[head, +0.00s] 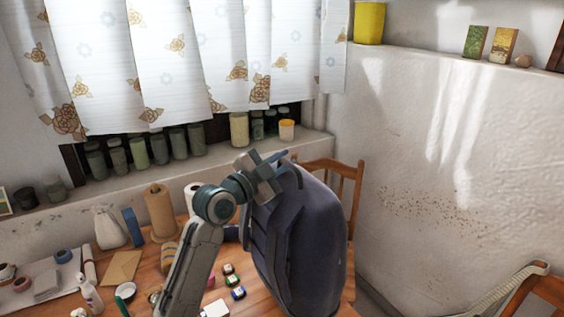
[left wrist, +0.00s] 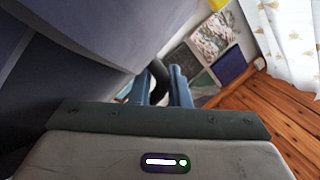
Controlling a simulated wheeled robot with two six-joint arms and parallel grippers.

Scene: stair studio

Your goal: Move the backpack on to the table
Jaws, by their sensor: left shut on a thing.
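The dark blue-grey backpack (head: 312,240) hangs upright in the head view, in front of the right part of the wooden table (head: 262,304). Its lower end runs to the bottom of the picture, so I cannot tell whether it touches the table. My left gripper (head: 278,160) is at the top of the backpack, shut on its top loop. In the left wrist view the gripper (left wrist: 164,92) has its blue fingers around a dark strap, and the backpack (left wrist: 75,35) fills the upper left. My right gripper is not in view.
The left and middle of the table hold a brown cone (head: 160,212), a white bag (head: 110,228), an envelope (head: 122,268), tape rolls and small pots. A wooden chair (head: 355,190) stands behind the backpack. Jars line the windowsill (head: 75,195). A wall is at the right.

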